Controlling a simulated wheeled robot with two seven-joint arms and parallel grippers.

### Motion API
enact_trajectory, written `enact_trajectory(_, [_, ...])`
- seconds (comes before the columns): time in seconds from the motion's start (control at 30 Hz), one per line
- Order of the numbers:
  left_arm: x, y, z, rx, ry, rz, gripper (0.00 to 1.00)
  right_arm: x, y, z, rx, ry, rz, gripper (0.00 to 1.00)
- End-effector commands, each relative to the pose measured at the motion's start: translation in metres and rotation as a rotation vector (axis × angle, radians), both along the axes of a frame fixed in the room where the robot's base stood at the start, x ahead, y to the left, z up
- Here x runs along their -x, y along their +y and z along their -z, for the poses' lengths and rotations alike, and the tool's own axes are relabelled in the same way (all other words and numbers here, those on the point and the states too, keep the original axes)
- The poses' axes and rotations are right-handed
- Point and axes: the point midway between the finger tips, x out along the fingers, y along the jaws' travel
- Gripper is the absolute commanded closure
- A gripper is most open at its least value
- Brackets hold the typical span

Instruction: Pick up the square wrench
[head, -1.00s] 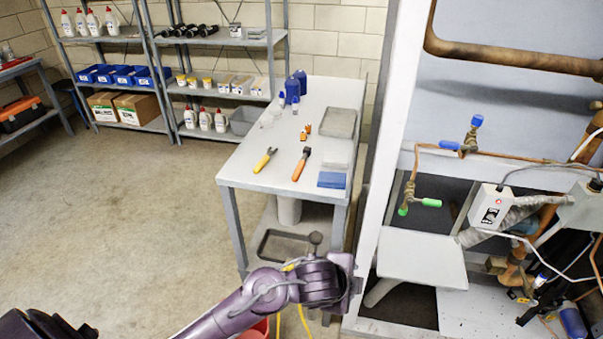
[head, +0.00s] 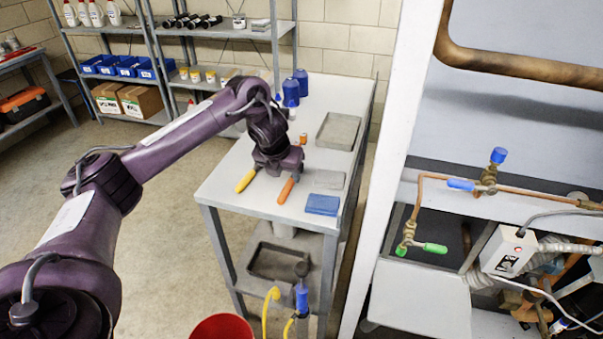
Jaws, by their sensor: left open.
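Two hand tools lie on the grey table (head: 255,203): one with a yellow handle (head: 245,181) and one with an orange handle (head: 286,190). I cannot tell which, if either, is the square wrench, as their far ends are hidden behind my gripper. My left gripper (head: 278,170) points down over the table at the far ends of these two handles. It is open. I cannot tell whether it touches either tool. My right gripper is not in view.
A grey tray (head: 338,131), blue bottles (head: 291,92) and a blue block (head: 322,204) are on the table. A red bucket (head: 222,328) stands in front. The white rack post (head: 393,160) rises close on the right. The table's front left corner is clear.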

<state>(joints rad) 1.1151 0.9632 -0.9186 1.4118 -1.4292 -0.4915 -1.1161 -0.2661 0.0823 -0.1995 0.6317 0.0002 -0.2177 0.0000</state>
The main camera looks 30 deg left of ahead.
Motion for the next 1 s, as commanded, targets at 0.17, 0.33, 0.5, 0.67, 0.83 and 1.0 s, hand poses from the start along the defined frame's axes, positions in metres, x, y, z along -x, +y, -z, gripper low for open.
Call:
enact_trajectory(0.17, [-0.005, 0.003, 0.017, -0.001, 0.006, -0.001, 0.54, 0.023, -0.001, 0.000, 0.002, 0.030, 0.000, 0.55])
enact_trajectory(0.33, [-0.014, 0.006, 0.034, -0.001, 0.005, -0.002, 0.54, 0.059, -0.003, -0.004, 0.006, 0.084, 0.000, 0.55])
enact_trajectory(0.5, [-0.024, 0.009, 0.058, 0.000, 0.004, -0.001, 0.54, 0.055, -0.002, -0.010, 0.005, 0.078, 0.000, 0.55])
enact_trajectory(0.67, [-0.029, 0.010, 0.069, -0.001, 0.000, 0.000, 0.54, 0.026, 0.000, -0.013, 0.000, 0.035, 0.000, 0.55])
enact_trajectory(0.83, [-0.029, 0.010, 0.070, -0.001, 0.000, 0.001, 0.54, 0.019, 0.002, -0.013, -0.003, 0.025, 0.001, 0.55])
enact_trajectory(1.0, [-0.029, 0.010, 0.069, -0.002, 0.000, -0.001, 0.71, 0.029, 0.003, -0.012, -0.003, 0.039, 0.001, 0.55])
